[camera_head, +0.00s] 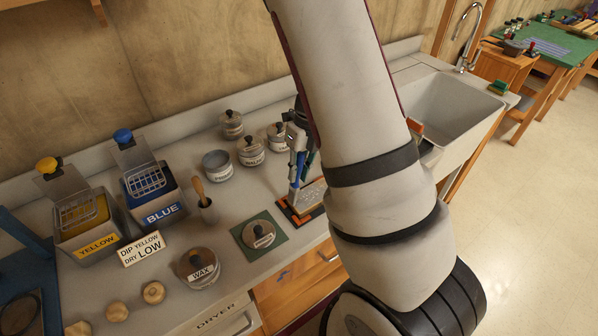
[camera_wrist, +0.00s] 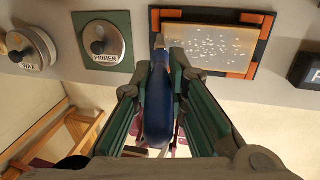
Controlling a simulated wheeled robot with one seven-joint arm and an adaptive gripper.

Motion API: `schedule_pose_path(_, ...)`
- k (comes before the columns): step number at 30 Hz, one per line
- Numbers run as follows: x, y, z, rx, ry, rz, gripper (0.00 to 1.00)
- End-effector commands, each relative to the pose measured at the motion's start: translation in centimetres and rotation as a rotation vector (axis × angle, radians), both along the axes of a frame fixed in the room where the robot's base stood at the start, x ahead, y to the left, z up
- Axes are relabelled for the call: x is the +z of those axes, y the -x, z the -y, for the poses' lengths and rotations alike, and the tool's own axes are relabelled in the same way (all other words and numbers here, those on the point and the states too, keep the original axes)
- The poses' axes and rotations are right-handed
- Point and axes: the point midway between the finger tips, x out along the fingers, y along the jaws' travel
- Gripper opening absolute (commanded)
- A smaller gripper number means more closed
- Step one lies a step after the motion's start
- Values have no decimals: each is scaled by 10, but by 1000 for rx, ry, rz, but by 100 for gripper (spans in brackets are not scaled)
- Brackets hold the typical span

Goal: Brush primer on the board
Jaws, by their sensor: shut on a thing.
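The board (camera_head: 312,196) lies flat on the counter in a dark holder with orange corners, partly hidden by my arm. In the wrist view the board (camera_wrist: 208,46) is tan with scattered white specks. My gripper (camera_wrist: 158,72) is shut on a blue-handled brush (camera_wrist: 157,105). The brush tip points at the board's left end; whether it touches cannot be told. In the head view my gripper (camera_head: 297,150) is above the board's left side. The primer jar (camera_head: 259,234) sits lidded on a green mat left of the board; its label shows in the wrist view (camera_wrist: 104,52).
Lidded jars (camera_head: 250,151) stand behind. Yellow (camera_head: 84,225) and blue (camera_head: 153,192) bins are farther left. A sink (camera_head: 445,110) is right.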

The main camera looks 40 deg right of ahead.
Motion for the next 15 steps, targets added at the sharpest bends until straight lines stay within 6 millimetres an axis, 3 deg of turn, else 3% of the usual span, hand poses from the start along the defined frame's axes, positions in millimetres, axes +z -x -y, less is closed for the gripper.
schedule_pose_path(15, -1, -6, 10, -1, 1, 1, 0)
